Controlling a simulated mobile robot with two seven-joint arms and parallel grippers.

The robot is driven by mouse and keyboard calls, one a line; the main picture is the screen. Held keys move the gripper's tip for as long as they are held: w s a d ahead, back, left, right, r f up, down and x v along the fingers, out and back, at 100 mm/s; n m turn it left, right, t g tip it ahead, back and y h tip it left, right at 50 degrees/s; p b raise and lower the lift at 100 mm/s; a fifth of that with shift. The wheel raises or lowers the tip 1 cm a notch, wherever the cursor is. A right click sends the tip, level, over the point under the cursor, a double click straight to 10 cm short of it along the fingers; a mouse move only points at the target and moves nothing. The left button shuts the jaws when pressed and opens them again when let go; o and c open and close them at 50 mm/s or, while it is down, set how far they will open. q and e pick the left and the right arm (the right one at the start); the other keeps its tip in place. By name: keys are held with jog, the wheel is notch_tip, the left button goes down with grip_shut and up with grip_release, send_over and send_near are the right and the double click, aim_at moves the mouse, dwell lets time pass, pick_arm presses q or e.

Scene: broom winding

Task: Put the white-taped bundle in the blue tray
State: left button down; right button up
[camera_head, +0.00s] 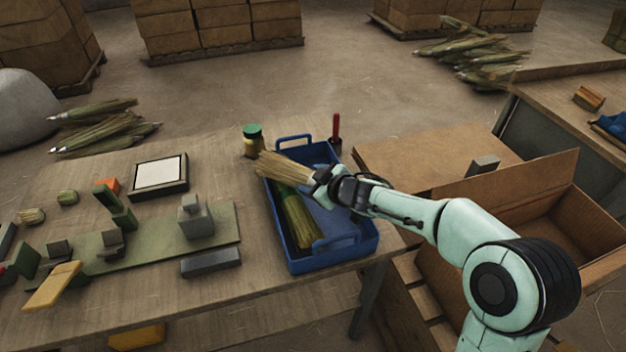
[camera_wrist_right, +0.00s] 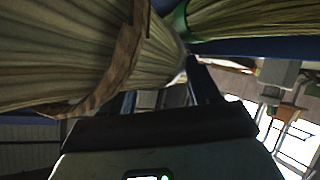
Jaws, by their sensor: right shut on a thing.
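My right gripper (camera_head: 326,180) is shut on a straw bundle (camera_head: 284,168) and holds it over the far left part of the blue tray (camera_head: 340,262). The bundle's bristles point left, past the tray's left rim. In the right wrist view the held bundle (camera_wrist_right: 70,60) fills the upper left, with a brown band around it and a pale part near the fingers; the tape is mostly hidden. A second bundle (camera_head: 299,222) with green at its far end lies inside the tray along the left side. It also shows in the wrist view (camera_wrist_right: 250,22). My left gripper is not in view.
A green-lidded jar (camera_head: 252,140) and a red-handled tool (camera_head: 336,132) stand beside the tray's far end. A grey block (camera_head: 211,262) and a green mat (camera_head: 160,246) with fixtures lie left. An open cardboard box (camera_head: 560,215) stands right, by my arm.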

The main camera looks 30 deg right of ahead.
jog(key=o, duration=1.4)
jog(key=shift+f, duration=0.1)
jog(key=shift+s+r+p, duration=0.15)
jog(key=shift+r+p, duration=0.25)
jog(key=shift+r, duration=0.1)
pick_arm(q)
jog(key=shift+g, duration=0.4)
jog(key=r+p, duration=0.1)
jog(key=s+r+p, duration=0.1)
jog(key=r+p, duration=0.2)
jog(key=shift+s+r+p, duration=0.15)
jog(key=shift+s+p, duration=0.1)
jog(key=shift+p, duration=0.1)
pick_arm(e)
jog(key=v, duration=1.1)
jog(key=shift+s+d, duration=0.1)
jog(key=shift+s, duration=0.25)
